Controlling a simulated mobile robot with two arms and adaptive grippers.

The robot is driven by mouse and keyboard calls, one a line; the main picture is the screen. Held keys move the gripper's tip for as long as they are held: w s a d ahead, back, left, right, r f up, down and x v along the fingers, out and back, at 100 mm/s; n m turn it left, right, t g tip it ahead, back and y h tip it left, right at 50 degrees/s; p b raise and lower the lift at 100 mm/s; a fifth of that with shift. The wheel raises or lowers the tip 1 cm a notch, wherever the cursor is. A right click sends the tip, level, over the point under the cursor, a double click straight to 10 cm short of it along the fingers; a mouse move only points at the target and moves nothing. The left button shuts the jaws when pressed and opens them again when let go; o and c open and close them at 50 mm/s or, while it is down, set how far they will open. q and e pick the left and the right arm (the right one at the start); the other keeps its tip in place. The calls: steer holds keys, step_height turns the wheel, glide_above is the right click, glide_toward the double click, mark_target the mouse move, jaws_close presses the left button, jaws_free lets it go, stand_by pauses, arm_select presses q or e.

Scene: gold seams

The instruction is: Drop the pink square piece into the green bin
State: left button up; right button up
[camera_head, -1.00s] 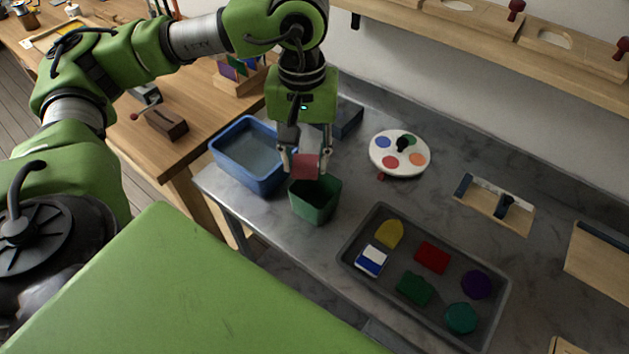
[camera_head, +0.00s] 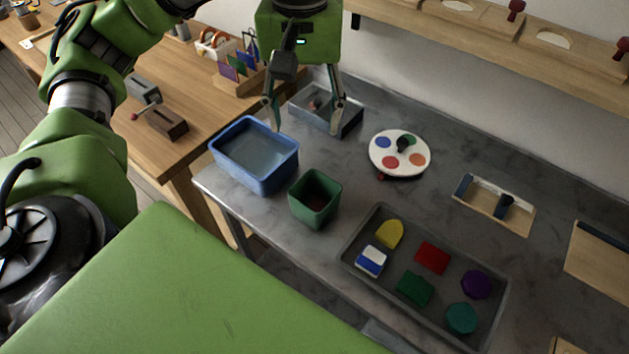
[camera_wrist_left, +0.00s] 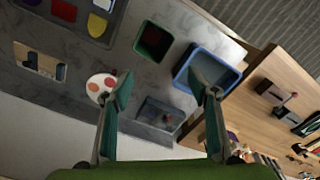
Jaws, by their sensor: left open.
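The green bin (camera_head: 328,184) stands upright on the grey table, right of the blue tub. It also shows in the left wrist view (camera_wrist_left: 163,33). A reddish patch (camera_head: 318,200) shows low inside the bin. It looks like the pink square piece, but its shape is partly hidden by the bin's walls and shadow. My left gripper (camera_head: 305,128) is open and empty, raised above the table behind the bin. Its two spread fingers show in the left wrist view (camera_wrist_left: 160,66) with nothing between them. My right gripper is in neither view.
The blue tub (camera_head: 254,180) stands beside the bin. A grey box (camera_head: 345,121) with a small reddish thing inside sits behind my fingers. A white disc (camera_head: 403,170) with coloured spots lies to the right. A grey tray (camera_head: 372,288) holds several coloured pieces at the front.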

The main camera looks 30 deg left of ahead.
arm_select(q)
steer(key=shift+r, duration=1.2)
